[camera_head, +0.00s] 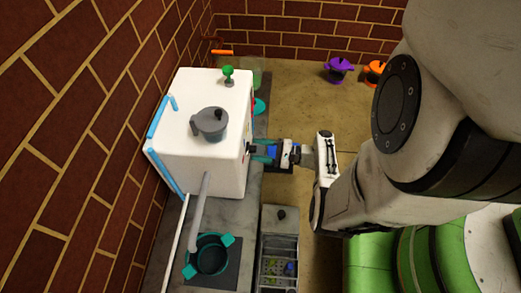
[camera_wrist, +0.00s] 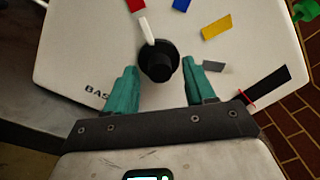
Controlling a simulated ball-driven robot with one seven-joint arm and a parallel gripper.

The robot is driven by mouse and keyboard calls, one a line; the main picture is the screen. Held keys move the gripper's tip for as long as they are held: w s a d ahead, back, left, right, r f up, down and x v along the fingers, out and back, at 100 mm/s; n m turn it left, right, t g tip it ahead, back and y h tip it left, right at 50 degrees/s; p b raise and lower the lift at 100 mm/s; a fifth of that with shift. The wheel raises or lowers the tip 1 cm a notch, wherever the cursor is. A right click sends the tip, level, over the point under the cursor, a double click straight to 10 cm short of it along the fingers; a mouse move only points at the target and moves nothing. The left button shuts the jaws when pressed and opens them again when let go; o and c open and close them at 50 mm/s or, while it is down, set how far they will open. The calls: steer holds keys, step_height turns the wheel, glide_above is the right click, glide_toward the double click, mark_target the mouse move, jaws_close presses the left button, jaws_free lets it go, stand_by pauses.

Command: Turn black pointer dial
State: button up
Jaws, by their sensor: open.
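The black pointer dial (camera_wrist: 158,62) is a round black knob with a white pointer, on the white panel (camera_wrist: 95,45) of a machine in the wrist view. Its pointer reaches toward the red mark. My gripper (camera_wrist: 158,88) is open, with one teal finger on each side of the dial and gaps between them and the knob. In the head view my gripper (camera_head: 262,151) is at the right face of the white machine (camera_head: 220,155). The dial is hard to make out there.
Red, blue, yellow, grey and black marks surround the dial. A teal pot (camera_head: 211,258) stands in front. A drawer (camera_head: 280,222) with small items is nearby. Purple (camera_head: 339,70) and orange (camera_head: 375,72) containers stand at the back.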

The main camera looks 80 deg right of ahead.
jaws_close()
stand_by(0.4)
steer(key=shift+m+g+y+p, duration=0.4)
steer(key=shift+m+p, duration=0.95)
steer(key=shift+m, duration=4.3)
steer(key=shift+m+g+y+p, duration=0.1)
steer(key=shift+m+y+p, duration=0.85)
steer(key=shift+m, duration=4.7)
steer(key=shift+h+p, duration=0.35)
